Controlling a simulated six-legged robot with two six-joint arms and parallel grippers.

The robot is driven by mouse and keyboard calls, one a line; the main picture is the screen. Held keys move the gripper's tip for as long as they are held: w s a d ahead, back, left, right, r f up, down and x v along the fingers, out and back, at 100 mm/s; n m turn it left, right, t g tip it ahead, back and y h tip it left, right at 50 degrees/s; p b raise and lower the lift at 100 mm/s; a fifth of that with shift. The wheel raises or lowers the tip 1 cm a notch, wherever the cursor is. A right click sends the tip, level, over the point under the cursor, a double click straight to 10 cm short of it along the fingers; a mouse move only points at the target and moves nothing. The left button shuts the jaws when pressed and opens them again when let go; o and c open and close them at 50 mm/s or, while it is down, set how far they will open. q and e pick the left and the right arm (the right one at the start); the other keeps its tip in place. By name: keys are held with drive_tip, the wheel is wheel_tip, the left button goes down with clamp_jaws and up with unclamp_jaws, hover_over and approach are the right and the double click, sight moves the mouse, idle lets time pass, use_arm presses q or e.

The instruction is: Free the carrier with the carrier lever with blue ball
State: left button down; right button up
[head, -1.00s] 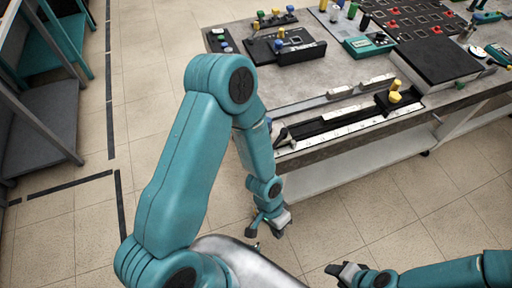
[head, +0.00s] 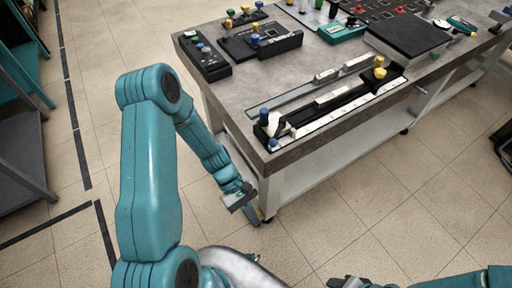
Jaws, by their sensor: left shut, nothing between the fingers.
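A long black rail (head: 340,101) with a white scale strip runs along the near edge of the table. At its left end is a carrier (head: 276,125) with dark and white parts. A blue ball (head: 264,115) stands up there, and a second small blue knob (head: 272,143) sits just below it. A yellow knob (head: 380,72) stands at the rail's right end. My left gripper (head: 238,197) is shut and empty, below the tabletop and left of the table's near corner, apart from the carrier. My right gripper (head: 348,283) is at the bottom edge, mostly cut off, its jaws unclear.
The table (head: 235,92) also holds a black box with knobs (head: 205,60), a black device (head: 275,42), a teal device (head: 342,30) and a dark flat plate (head: 407,35). Shelving (head: 20,150) stands at the left. The floor between is clear.

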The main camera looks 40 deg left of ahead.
use_arm(q)
drive_tip(key=w+a+r+n+t+h+b, duration=0.4)
drive_tip(key=w+a+n+h, duration=0.1)
drive_tip(key=a+n, duration=0.15)
drive_tip(key=n+t+h+b, duration=0.3)
drive_tip(key=t+h, duration=0.1)
drive_tip(key=t, duration=0.3)
approach(278, 133)
drive_tip(key=s+a+f, duration=0.2)
drive_tip(key=s+a, duration=0.4)
drive_tip(key=shift+m, duration=0.25)
drive_tip(key=p+x, duration=0.1)
drive_tip(key=x, duration=1.2)
drive_tip(key=shift+d+r+p, duration=0.15)
drive_tip(key=shift+d+p, duration=0.35)
drive_tip(key=shift+d, duration=0.15)
drive_tip(key=shift+w+d, duration=0.1)
drive_tip(key=shift+d, duration=0.05)
